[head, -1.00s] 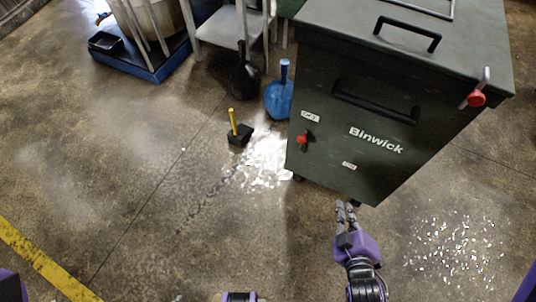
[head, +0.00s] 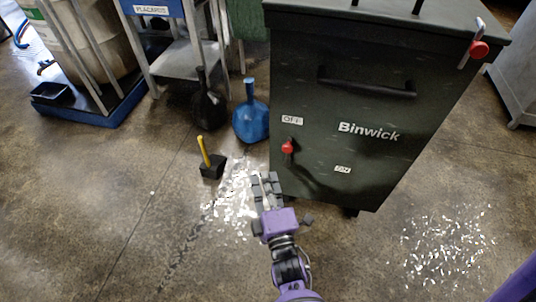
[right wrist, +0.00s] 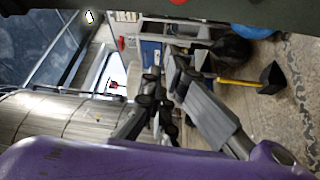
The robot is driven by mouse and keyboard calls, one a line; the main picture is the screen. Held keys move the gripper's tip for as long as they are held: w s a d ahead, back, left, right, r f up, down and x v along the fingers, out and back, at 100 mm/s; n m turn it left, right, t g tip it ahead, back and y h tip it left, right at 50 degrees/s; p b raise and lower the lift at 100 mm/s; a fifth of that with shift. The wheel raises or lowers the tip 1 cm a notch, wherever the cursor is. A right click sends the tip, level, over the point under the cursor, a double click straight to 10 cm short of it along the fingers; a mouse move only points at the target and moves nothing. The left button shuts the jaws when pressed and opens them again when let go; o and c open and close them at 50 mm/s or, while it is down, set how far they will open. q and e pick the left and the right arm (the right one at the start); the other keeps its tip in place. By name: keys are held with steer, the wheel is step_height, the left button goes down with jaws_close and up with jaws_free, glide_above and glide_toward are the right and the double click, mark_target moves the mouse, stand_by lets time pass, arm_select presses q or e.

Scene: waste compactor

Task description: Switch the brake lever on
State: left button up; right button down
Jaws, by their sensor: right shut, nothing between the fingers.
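The dark green Binwick compactor (head: 350,80) stands right of centre in the head view. On its front, low at the left, is a small lever with a red knob (head: 287,147). The knob sits just below the OFF label (head: 292,120); the ON label (head: 343,170) is lower and to the right. A second red-knobbed handle (head: 478,49) is at the top right side. My right gripper (head: 267,178) is shut and empty, below and left of the lever in the picture, apparently apart from it. Its fingers also show in the right wrist view (right wrist: 165,100). My left gripper is not in view.
Shiny scraps (head: 450,240) lie on the floor at right.

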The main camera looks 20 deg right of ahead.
steer(key=w+d+b, duration=0.2)
steer(key=w+d, duration=0.2)
steer(key=w, duration=0.4)
steer(key=shift+d, duration=0.35)
stand_by(0.4)
steer(key=shift+d, duration=0.15)
